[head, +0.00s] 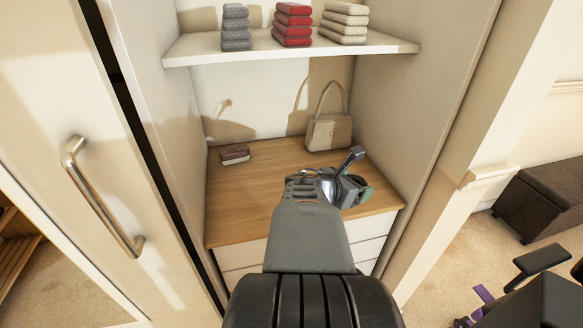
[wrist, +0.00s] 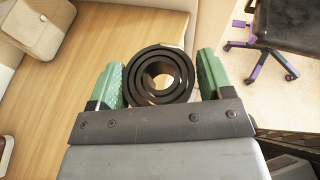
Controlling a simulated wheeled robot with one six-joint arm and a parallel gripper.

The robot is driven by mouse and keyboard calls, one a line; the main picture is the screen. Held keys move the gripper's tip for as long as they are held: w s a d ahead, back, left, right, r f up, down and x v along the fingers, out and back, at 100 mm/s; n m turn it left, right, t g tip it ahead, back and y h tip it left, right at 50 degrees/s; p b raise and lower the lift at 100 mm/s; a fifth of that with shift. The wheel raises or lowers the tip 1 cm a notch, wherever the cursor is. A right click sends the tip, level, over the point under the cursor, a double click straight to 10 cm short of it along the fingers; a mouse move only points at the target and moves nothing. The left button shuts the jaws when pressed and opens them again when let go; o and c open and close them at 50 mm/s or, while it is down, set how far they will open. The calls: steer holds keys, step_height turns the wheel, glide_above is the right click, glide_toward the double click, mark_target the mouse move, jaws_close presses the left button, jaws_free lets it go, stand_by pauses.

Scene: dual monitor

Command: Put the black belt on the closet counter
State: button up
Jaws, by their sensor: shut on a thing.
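A rolled black belt (wrist: 140,72) sits between the two green finger pads of my gripper (wrist: 160,82) in the wrist view. My gripper is shut on it, with a pad at each side of the coil. In the head view my gripper (head: 352,185) is over the front right part of the wooden closet counter (head: 250,200), and the belt is mostly hidden behind my arm. The counter also shows below the belt in the wrist view (wrist: 60,100). I cannot tell the exact height of the belt above it.
A beige handbag (head: 328,133) stands at the counter's back right. A small dark red and white item (head: 235,154) lies at the back left. A shelf (head: 240,52) with folded towels is above. The counter's left and middle are clear. A door (head: 60,130) with a handle stands left.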

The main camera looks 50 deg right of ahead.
steer(key=shift+w+d+p, duration=0.25)
steer(key=shift+w+p, duration=0.25)
steer(key=shift+w, duration=0.05)
steer(key=shift+w+d+p, duration=0.25)
steer(key=shift+w+p, duration=0.2)
steer(key=shift+w, duration=0.05)
steer(key=w+d+f+p, duration=0.1)
steer(key=w+f, duration=0.2)
steer(key=w+d+f+p, duration=0.2)
steer(key=w+f, duration=0.1)
steer(key=w+d+f+p, duration=0.1)
steer(key=w+f+p, duration=0.1)
steer(key=w+f, duration=0.1)
steer(key=shift+w+d, duration=0.25)
steer(key=shift+w, duration=0.05)
steer(key=shift+w+d+f, duration=0.1)
steer(key=shift+w+f, duration=0.05)
steer(key=shift+f, duration=0.6)
steer(key=shift+w+d+f, duration=0.1)
steer(key=shift+w+f, duration=0.05)
steer(key=shift+f, duration=1)
steer(key=shift+f, duration=0.1)
steer(key=shift+f+b, duration=0.15)
steer(key=shift+b, duration=0.15)
steer(key=o, duration=1)
steer(key=shift+c, duration=0.2)
